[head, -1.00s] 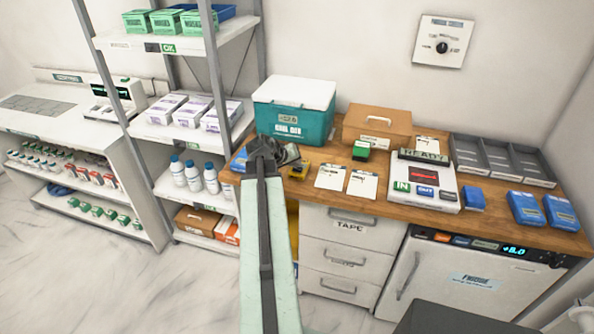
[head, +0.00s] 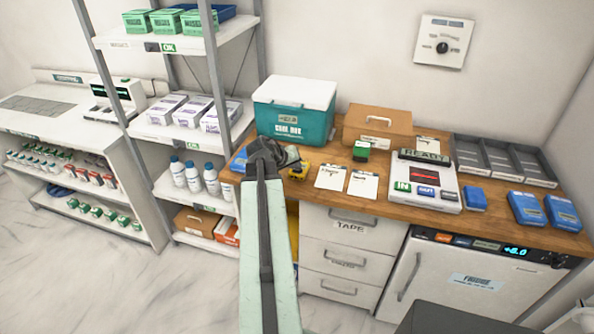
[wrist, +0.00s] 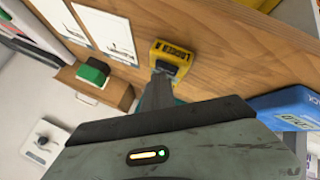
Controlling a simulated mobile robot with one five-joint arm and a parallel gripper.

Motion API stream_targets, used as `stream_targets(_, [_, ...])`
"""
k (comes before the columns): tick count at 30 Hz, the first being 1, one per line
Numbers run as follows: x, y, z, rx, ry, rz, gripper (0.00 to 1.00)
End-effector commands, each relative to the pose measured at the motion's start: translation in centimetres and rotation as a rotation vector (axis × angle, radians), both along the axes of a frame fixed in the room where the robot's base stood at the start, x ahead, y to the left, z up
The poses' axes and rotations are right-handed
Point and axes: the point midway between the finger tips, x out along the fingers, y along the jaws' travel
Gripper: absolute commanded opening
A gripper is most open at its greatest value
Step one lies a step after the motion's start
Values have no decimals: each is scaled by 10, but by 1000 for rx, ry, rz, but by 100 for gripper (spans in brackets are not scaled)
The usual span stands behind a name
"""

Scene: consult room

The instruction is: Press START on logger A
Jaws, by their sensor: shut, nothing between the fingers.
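My gripper (head: 290,160) is shut and empty above the left part of the wooden counter. Its fingers (wrist: 160,85) point at a small yellow device (wrist: 172,55) with a dark face. This device (head: 298,171) lies just right of my gripper in the head view. I cannot tell whether the fingertips touch it. A blue device (wrist: 290,110) lies close by in the wrist view, partly cut off. Two more blue devices with small screens (head: 525,208) (head: 562,212) lie at the counter's right end. I cannot read which one is logger A, nor any START label.
A teal cool box (head: 290,122) stands behind my gripper. White cards (head: 331,176), a green-topped block (head: 361,151) and a white READY unit (head: 425,192) lie to the right. Grey trays (head: 500,160) stand at the back right. A shelf rack (head: 165,130) stands left.

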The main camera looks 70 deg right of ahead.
Motion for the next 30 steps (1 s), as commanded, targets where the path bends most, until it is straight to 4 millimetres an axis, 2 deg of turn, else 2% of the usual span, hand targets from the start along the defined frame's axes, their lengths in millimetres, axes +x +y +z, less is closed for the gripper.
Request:
stream_targets(11, [0, 0, 18, 1, 0, -1, 0])
stream_targets(23, [0, 0, 20, 0, 0, 0, 0])
stream_targets(30, [0, 0, 45, 0, 0, 0, 0])
